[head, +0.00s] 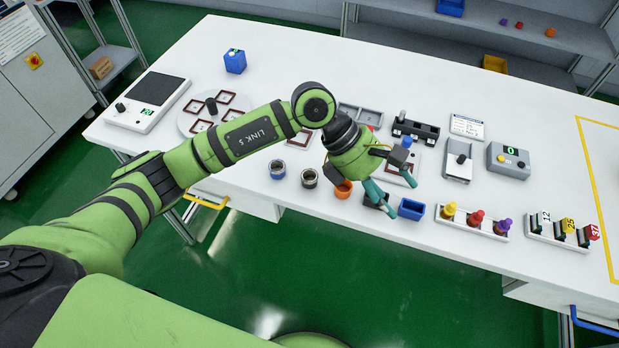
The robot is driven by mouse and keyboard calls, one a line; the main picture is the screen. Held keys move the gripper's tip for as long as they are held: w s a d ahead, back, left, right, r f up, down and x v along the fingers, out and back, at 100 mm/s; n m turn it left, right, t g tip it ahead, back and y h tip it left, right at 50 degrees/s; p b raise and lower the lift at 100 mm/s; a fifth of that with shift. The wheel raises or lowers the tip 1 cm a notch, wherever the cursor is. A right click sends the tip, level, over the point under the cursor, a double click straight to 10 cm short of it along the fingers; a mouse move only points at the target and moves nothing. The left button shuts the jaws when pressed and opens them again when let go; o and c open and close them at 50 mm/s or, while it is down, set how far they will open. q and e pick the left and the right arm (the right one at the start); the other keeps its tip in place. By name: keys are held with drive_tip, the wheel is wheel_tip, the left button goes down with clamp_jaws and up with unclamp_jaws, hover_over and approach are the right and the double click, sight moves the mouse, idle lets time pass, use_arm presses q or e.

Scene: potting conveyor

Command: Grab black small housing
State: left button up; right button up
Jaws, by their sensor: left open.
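A black small housing (370,202) sits near the front edge of the white table, partly hidden by a teal finger of my left gripper (402,199). The left gripper is open, and its fingers point down at the housing's right side. I cannot tell whether a finger touches it. A blue small housing (411,210) stands just right of the black one. An orange round part (343,189) stands just left of it. My right gripper is not in view.
A rack with yellow, red and purple knobs (475,219) and a rack of numbered parts (560,231) stand to the right. Behind are a grey box with a green display (508,160) and a round plate (190,124).

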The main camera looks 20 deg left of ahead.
use_arm(q)
drive_tip(key=w+a+f+m+t+y, duration=0.1)
drive_tip(key=w+a+y, duration=0.15)
drive_tip(key=a, duration=0.25)
drive_tip(key=w+a+f+y, duration=0.2)
drive_tip(key=a+y, duration=0.2)
drive_tip(key=a, duration=0.2)
drive_tip(key=y, duration=0.3)
approach(309, 173)
drive_tip(key=s, duration=0.1)
drive_tip(key=f+p, duration=0.1)
drive_tip(key=f, duration=0.1)
drive_tip(key=f+p, duration=0.1)
drive_tip(key=f, duration=0.1)
drive_tip(key=f+p, duration=0.1)
drive_tip(key=f, duration=0.2)
drive_tip(key=shift+s+d+p, duration=0.15)
drive_tip(key=shift+s+p, duration=0.2)
drive_tip(key=shift+s, duration=0.05)
drive_tip(key=shift+f, duration=0.35)
drive_tip(key=c, duration=0.9)
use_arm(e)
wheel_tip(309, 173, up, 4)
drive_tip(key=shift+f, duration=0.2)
